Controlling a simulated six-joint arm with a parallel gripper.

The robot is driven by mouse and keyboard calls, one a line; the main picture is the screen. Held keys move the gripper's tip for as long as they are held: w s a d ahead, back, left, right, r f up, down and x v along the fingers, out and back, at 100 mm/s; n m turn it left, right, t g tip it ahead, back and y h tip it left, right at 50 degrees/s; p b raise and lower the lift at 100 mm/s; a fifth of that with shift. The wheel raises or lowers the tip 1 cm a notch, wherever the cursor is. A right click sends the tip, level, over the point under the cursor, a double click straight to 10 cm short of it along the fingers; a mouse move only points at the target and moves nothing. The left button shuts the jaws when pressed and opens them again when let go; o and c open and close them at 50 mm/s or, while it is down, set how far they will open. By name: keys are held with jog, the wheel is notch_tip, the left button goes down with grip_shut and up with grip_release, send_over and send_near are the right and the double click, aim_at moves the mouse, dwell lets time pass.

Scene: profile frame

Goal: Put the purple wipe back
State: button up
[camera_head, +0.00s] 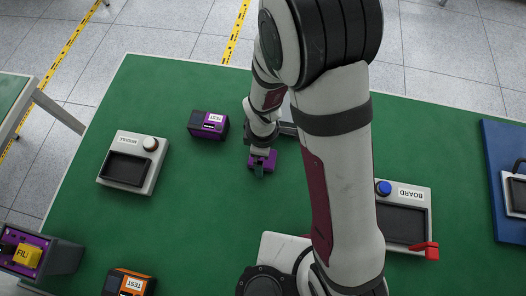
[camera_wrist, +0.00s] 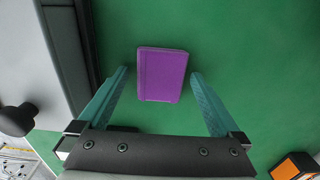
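The purple wipe is a flat rectangle on the green table; it shows in the wrist view (camera_wrist: 162,75) and, partly covered by my gripper, in the head view (camera_head: 269,158). My gripper (camera_head: 259,172) is over it. In the wrist view my two teal fingers (camera_wrist: 158,72) are spread, one on each side of the wipe, with green showing between each finger and its edges. The fingers do not close on it. I cannot tell how high the fingertips are above the table.
A grey holder (camera_head: 287,128) behind my arm is mostly hidden. A purple TEST device (camera_head: 208,124), a MODULE fixture (camera_head: 133,163), a BOARD fixture (camera_head: 405,218), an orange TEST device (camera_head: 130,283) and a grey box with purple lining (camera_head: 63,256) stand around. The table's left middle is clear.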

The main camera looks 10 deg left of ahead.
notch_tip(320, 180, up, 12)
jog(key=s+d+r+m+y, duration=0.1)
jog(key=s+d+r+m, duration=0.3)
jog(key=m, duration=0.7)
jog(key=s+d+r+m, duration=0.5)
jog(key=s+d+m, duration=0.3)
jog(key=m, duration=0.4)
jog(key=shift+s+d+r+m+y, duration=0.2)
jog(key=shift+d+m+y, duration=0.1)
jog(key=shift+y, duration=0.1)
